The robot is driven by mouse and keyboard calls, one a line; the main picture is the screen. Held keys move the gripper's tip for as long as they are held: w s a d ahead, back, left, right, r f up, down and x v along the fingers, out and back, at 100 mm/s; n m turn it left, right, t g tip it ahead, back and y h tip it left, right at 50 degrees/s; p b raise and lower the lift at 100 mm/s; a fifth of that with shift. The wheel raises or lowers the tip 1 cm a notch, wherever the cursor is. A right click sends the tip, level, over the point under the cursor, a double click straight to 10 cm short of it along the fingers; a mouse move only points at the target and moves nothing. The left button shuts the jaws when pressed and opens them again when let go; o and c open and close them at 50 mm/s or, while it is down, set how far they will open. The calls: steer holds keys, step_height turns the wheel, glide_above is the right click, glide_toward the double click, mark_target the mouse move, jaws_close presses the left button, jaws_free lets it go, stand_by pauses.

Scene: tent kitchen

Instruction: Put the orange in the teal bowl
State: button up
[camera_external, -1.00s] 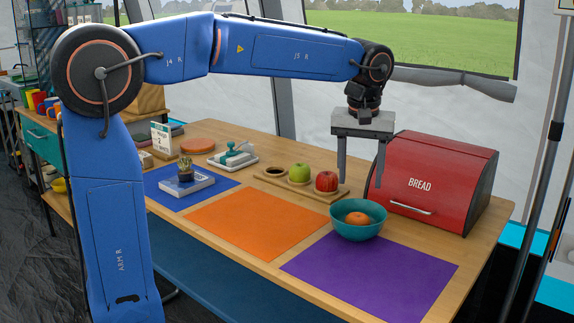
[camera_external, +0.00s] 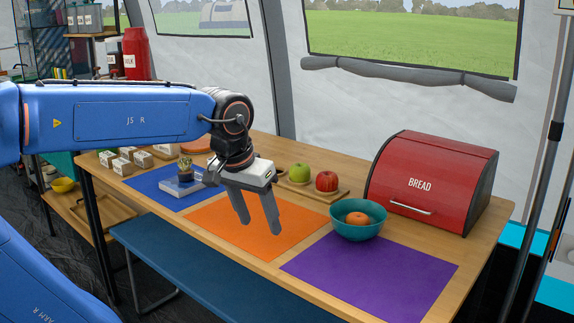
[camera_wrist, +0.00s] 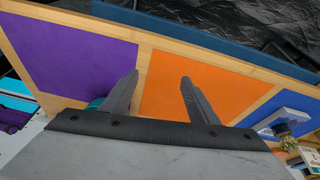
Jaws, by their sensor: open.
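The orange (camera_external: 357,219) lies inside the teal bowl (camera_external: 344,231), which stands at the back edge of the purple mat on the table. In the wrist view only a sliver of the teal bowl (camera_wrist: 95,104) shows behind a finger, and the orange is hidden there. My gripper (camera_external: 259,228) is open and empty above the orange mat, left of the bowl and apart from it. Its two fingers (camera_wrist: 158,85) point down over the table in the wrist view.
A wooden board (camera_external: 299,187) with a green apple (camera_external: 299,173) and a red apple (camera_external: 326,181) is behind the orange mat (camera_external: 300,232). A red bread box (camera_external: 432,180) stands right of the bowl. The purple mat (camera_external: 380,275) is bare in front. A small plant on a book (camera_external: 180,189) is on the blue mat.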

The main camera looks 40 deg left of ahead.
steer(key=s+a+f+m+t, duration=0.1)
steer(key=s+a+f, duration=0.1)
steer(key=s+f, duration=0.4)
steer(key=shift+s+f, duration=0.4)
steer(key=shift+s, duration=0.7)
steer(key=shift+a, duration=0.1)
